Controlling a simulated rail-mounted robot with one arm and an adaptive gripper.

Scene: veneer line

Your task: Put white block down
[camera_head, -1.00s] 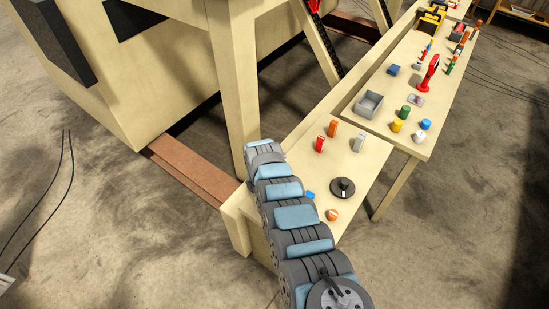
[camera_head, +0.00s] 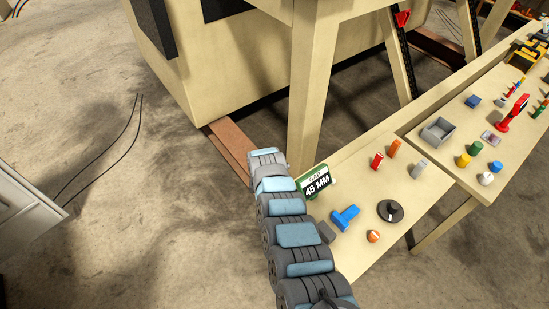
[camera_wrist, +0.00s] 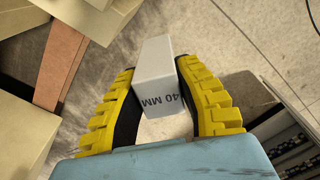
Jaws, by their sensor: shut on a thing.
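My gripper (camera_wrist: 155,78) is shut on a white block (camera_wrist: 158,62) marked "40 MM" in the wrist view. Its yellow-ribbed fingers press the block from both sides. The block is tilted in the picture, with bare concrete floor behind it, and I see nothing touching it from below. In the head view my arm runs up the middle along the near table's left end. The gripper and the held block are hidden there.
On the near table stand a red block (camera_head: 376,161), an orange block (camera_head: 394,148), a pale grey block (camera_head: 419,168), a blue T-shaped piece (camera_head: 345,217), a black disc (camera_head: 390,210) and an orange round piece (camera_head: 373,236). A grey bin (camera_head: 437,132) sits on the farther table.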

